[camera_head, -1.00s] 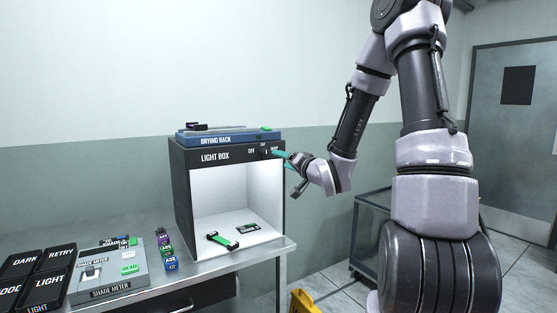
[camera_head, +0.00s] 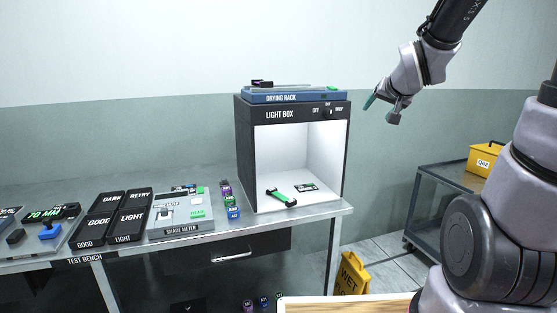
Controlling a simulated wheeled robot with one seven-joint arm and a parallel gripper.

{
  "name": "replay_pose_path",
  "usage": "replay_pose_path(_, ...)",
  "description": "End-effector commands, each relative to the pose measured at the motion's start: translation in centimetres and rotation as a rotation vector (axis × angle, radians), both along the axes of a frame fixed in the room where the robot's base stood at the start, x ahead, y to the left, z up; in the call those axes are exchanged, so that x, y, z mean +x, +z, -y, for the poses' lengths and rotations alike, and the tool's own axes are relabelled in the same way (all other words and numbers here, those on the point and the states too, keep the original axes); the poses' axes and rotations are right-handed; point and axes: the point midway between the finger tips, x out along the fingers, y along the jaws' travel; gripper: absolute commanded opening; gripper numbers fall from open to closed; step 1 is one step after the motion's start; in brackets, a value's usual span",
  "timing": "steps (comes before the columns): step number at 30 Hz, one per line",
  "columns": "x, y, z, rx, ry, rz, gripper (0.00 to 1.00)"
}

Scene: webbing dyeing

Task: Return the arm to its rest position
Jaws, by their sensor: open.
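My gripper (camera_head: 382,106) is at the upper right of the head view, in the air to the right of the light box. Its fingers are apart and nothing shows between them. It touches nothing. My arm reaches down to it from the top right corner. The light box (camera_head: 243,150) stands at the right end of the test bench, with a lit white inside and a switch on its top front edge. A green and black piece (camera_head: 281,198) and a small dark card (camera_head: 306,188) lie inside it.
The drying rack (camera_head: 295,97) sits on the light box. A shade meter (camera_head: 180,230), labelled black trays (camera_head: 130,222) and small coloured blocks (camera_head: 233,213) are on the bench. A grey cart (camera_head: 430,200) with a yellow box (camera_head: 484,158) stands right. A yellow wet-floor sign (camera_head: 352,275) stands below.

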Motion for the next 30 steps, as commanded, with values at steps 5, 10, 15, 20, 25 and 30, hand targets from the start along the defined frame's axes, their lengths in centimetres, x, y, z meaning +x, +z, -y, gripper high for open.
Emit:
replay_pose_path(5,-7.4,2.6,-0.3,0.001,-0.002,-0.153,0.69)
replay_pose_path(10,-14.5,3.8,-1.5,0.059,0.055,-0.288,0.69)
replay_pose_path(15,-19.1,4.4,-2.7,0.115,0.121,-0.369,0.69)
replay_pose_path(20,-20.3,4.4,-3.0,0.133,0.142,-0.392,0.69)
replay_pose_path(25,-20.3,4.4,-3.0,0.133,0.142,-0.392,0.69)
replay_pose_path(30,-20.3,4.4,-3.0,0.133,0.142,-0.392,0.69)
